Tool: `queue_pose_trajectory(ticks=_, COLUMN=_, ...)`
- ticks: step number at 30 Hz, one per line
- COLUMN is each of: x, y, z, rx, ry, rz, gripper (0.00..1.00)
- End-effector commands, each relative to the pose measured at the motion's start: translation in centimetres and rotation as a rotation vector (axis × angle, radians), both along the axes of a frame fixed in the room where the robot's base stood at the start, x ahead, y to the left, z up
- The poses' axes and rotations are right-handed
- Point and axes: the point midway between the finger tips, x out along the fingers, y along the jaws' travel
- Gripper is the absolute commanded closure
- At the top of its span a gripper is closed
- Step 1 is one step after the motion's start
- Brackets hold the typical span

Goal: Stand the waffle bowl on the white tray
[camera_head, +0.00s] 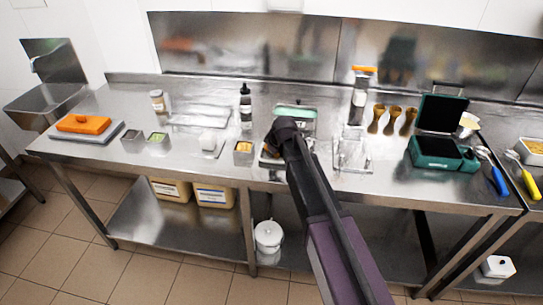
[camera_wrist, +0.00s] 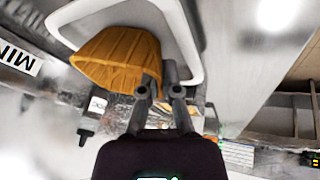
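The waffle bowl (camera_wrist: 118,58) is orange-yellow and ribbed. In the wrist view it lies left of my fingertips, its narrow base towards the white-rimmed tray (camera_wrist: 188,78) behind it. My gripper (camera_wrist: 161,80) has its fingers close together at the bowl's right edge, and it looks shut on the bowl's wall. I cannot tell whether the base touches the tray. In the head view my gripper (camera_head: 272,150) is low over the front of the steel table, and my arm hides most of the bowl and tray.
A container with orange contents (camera_head: 243,152) stands just left of my gripper. A green-topped container (camera_head: 296,116) is behind it. A clear stand (camera_head: 352,152) and a teal case (camera_head: 434,152) are to the right. Bare steel (camera_head: 325,175) lies along the front edge.

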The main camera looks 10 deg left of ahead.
Motion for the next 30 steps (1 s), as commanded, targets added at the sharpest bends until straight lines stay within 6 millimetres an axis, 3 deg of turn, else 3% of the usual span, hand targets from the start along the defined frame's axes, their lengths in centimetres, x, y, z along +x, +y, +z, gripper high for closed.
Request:
queue_pose_trajectory(ticks=13, x=0.00, y=0.00, z=-0.38, rx=0.000, ry=0.000, rz=0.000, gripper=1.00)
queue_pose_trajectory(ticks=15, x=0.00, y=0.00, z=-0.26, rx=0.000, ry=0.000, rz=0.000, gripper=0.78)
queue_pose_trajectory(ticks=16, x=0.00, y=0.00, z=-0.25, rx=0.000, ry=0.000, rz=0.000, gripper=0.77)
queue_pose_trajectory(ticks=30, x=0.00, y=0.00, z=-0.02, rx=0.000, ry=0.000, rz=0.000, gripper=0.77)
